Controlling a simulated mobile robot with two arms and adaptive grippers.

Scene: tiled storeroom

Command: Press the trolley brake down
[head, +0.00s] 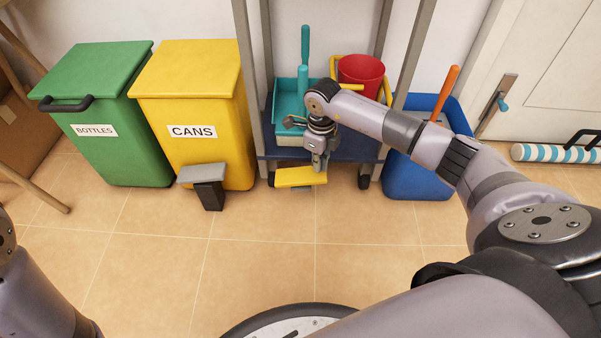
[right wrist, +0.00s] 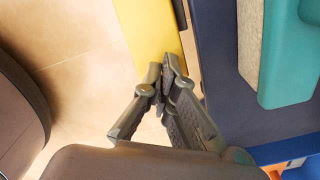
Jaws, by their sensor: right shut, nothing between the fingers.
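The trolley (head: 345,148) has grey posts and a blue lower shelf and stands against the back wall. Its brake looks to be the flat yellow pedal (head: 297,178) low at its front edge; it also shows in the right wrist view (right wrist: 150,28). My right gripper (head: 320,166) is shut and empty, pointing down over the pedal's right part. In the right wrist view its closed fingertips (right wrist: 168,72) overlap the pedal's near end. I cannot tell whether they touch it. My left gripper is out of view; only part of the left arm shows at the lower left.
A green bin (head: 110,130) and a yellow bin (head: 205,120) with a grey pedal (head: 203,174) stand left of the trolley. A blue bin (head: 405,178) is at its right. A teal container (head: 285,98) and red bucket (head: 361,75) are on the trolley. The front floor is clear.

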